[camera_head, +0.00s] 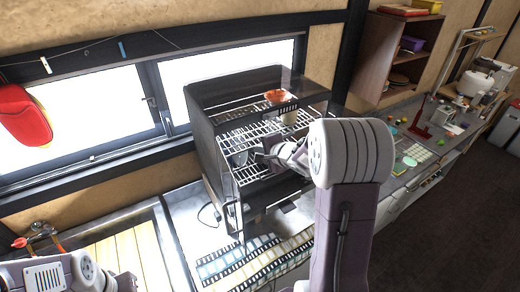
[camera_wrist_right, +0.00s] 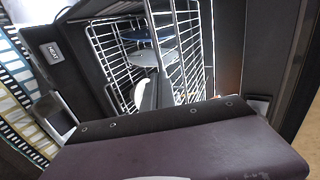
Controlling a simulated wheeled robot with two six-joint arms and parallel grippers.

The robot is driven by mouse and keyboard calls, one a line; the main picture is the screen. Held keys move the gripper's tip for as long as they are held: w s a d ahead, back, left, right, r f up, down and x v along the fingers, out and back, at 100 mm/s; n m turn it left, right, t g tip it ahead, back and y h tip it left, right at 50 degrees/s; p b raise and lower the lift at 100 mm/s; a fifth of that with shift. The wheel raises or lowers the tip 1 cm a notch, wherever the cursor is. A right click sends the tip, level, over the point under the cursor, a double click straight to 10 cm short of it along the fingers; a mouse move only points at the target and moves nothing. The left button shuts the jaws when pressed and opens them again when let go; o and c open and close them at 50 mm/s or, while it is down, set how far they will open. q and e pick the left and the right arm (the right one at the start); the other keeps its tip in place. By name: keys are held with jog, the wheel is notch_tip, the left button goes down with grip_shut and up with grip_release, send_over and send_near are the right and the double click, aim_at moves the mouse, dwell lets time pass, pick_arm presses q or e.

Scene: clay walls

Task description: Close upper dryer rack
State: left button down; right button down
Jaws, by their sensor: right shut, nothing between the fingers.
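The dish dryer (camera_head: 212,150) is a dark, open-fronted cabinet on the counter below the window. Its upper wire rack (camera_head: 246,131) shows at the front opening; how far it stands out is hard to tell. A lower wire rack (camera_head: 245,178) lies beneath it. My right gripper (camera_head: 266,156) is shut and empty at the dryer's front, by the racks; my own arm hides part of the right side. In the right wrist view, the gripper (camera_wrist_right: 150,92) shows as a dark wedge in front of wire rack bars (camera_wrist_right: 112,62). My left arm shows at lower left, its gripper out of frame.
An orange bowl (camera_head: 276,96) shows at the dryer's top. Dishes (camera_wrist_right: 155,38) sit behind the wires. A wooden shelf (camera_head: 372,62) and a cluttered counter stand to the right.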

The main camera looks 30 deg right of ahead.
aim_at(251, 143)
jog(key=shift+w+a+r+p, duration=0.1)
jog(key=shift+w+p, duration=1.25)
jog(key=shift+w, duration=0.55)
jog(key=shift+s+a, duration=0.1)
